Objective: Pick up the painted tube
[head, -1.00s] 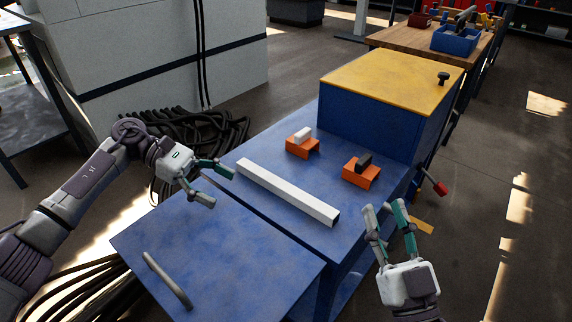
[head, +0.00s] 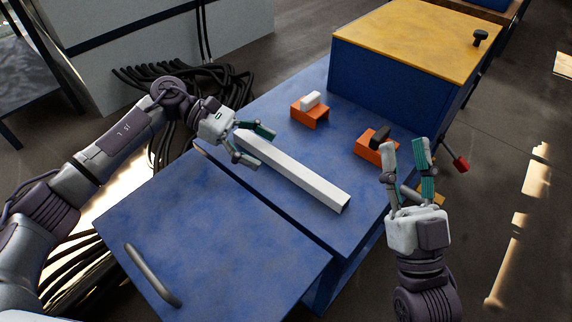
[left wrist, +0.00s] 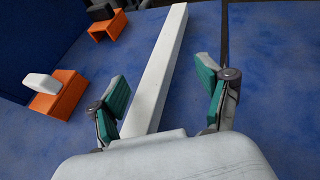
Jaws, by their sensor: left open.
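The painted tube (head: 300,177) is a long white square tube lying flat on the blue bench top, running from upper left to lower right in the head view. My left gripper (head: 252,147) is open at the tube's far left end. In the left wrist view the tube (left wrist: 158,75) runs away between the spread fingers of the left gripper (left wrist: 165,98), closer to the left finger; whether a finger touches it I cannot tell. My right gripper (head: 407,157) is open and empty, right of the tube's near end by the bench's right edge.
Two orange brackets stand behind the tube, one with a white block (head: 310,100), one with a dark block (head: 380,137). A blue cabinet with a yellow top (head: 425,35) rises behind. A lower-left blue panel has a grey handle (head: 150,275). Black cables (head: 185,85) lie left.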

